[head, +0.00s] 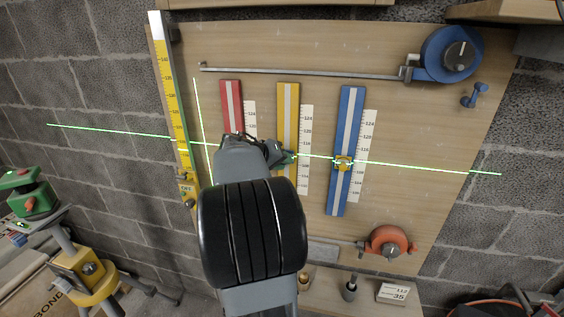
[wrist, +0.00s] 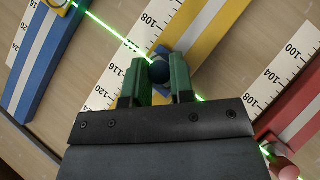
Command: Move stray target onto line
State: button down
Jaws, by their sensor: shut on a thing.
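A yellow rail (head: 288,105) stands between a red rail (head: 231,100) and a blue rail (head: 351,115) on the wooden board. In the wrist view, a blue slider with a dark blue round knob (wrist: 160,72) sits on the yellow rail (wrist: 205,35). My gripper (wrist: 156,80) is shut on that knob with its green fingers either side. The green laser line (wrist: 112,34) runs up to the knob and continues past it, near the 108 mark. The yellow target (head: 343,163) on the blue rail lies on the line. My arm hides the red rail's lower part; a pinkish knob (wrist: 286,170) shows there.
A yellow levelling staff (head: 175,100) stands at the left. A blue reel (head: 452,54) with a grey rod is at the top right and an orange reel (head: 390,243) below. A small shelf holds a number card (head: 393,293).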

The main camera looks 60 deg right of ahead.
jog(key=shift+d, duration=0.1)
dwell(0.3)
jog(key=c, duration=0.9)
grip_release()
jog(key=shift+o, duration=0.5)
jog(key=o, duration=0.4)
jog(key=shift+s+a+b, duration=0.45)
jog(key=shift+a+b, duration=0.4)
jog(key=shift+a, duration=0.6)
jog(key=shift+s+a+b, duration=0.4)
jog(key=shift+a+b, duration=0.4)
jog(key=shift+a, duration=0.6)
jog(key=shift+s+a+b, duration=0.45)
jog(key=shift+a+b, duration=0.4)
jog(key=shift+a, duration=0.6)
